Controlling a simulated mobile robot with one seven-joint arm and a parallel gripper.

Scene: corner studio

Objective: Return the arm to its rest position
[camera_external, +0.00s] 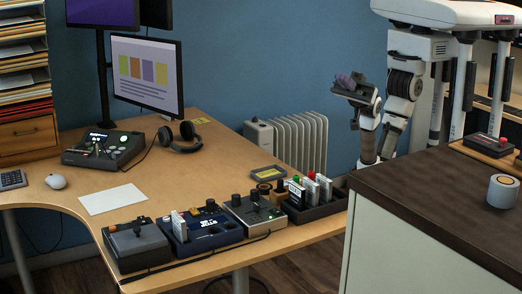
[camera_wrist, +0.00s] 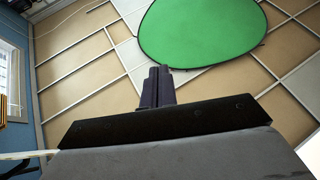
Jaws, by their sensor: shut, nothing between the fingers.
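My gripper (camera_external: 349,81) shows in the external view at the upper right, raised above the level of the desk and beside my folded arm. Its dark fingers point up and to the left. In the wrist view the two dark fingers of my gripper (camera_wrist: 157,87) lie together, shut with nothing between them. Behind them the wrist view shows a panelled tan surface with a large green oval (camera_wrist: 200,30). My arm (camera_external: 390,100) is bent close to my white body, and part of it is hidden behind the dark counter.
A wooden desk (camera_external: 190,192) holds control boxes, headphones (camera_external: 179,137) and a monitor (camera_external: 146,72). A white radiator (camera_external: 300,142) stands by the blue wall. The air around my gripper looks clear.

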